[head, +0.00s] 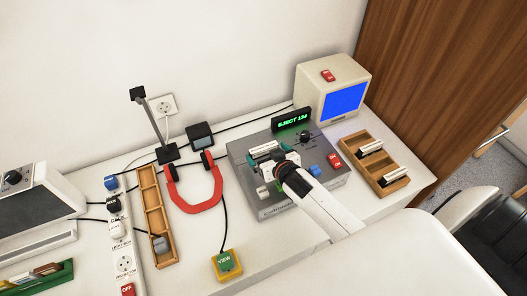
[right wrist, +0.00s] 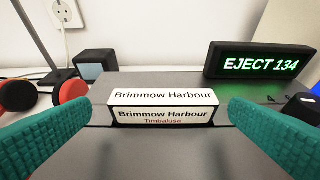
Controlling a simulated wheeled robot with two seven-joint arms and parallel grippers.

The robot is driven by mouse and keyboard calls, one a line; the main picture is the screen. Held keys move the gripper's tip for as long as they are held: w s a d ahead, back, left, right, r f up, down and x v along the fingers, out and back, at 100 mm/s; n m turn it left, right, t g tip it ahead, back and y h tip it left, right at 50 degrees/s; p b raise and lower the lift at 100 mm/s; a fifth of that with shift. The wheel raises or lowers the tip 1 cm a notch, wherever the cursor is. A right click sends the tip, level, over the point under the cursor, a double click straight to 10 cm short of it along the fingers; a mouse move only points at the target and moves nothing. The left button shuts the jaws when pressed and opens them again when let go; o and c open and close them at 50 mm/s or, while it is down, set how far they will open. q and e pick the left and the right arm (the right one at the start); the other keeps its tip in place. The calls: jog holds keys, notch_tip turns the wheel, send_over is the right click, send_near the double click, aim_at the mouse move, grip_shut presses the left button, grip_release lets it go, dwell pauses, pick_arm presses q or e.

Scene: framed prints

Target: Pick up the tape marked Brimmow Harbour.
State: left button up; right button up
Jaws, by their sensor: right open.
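The tape marked Brimmow Harbour (right wrist: 163,98) stands partly out of a slot in the grey player (head: 243,150). Its top label reads Brimmow Harbour, and its front label reads Brimmow Harbour with Timbalusa in red below. My right gripper (right wrist: 160,128) is open, with one teal finger on each side of the tape and a gap on both sides. In the head view, my right gripper (head: 272,156) is over the player and partly covers the tape. The lower part of the tape is hidden in the slot. My left gripper is not in view.
A green sign (head: 291,120) reading EJECT 134 stands behind the player. A wooden rack (head: 376,174) with white-labelled tapes is to the right, beside a monitor (head: 343,100). Red headphones (head: 196,208) and a long wooden rack (head: 150,200) lie left.

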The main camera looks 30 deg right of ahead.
aim_at(265, 149)
jog(key=x, duration=0.4)
jog(key=shift+w+d+p, duration=0.15)
jog(key=shift+w+p, duration=0.15)
jog(key=shift+p, duration=0.05)
jog(key=shift+s+r, duration=0.1)
jog(key=c, duration=0.8)
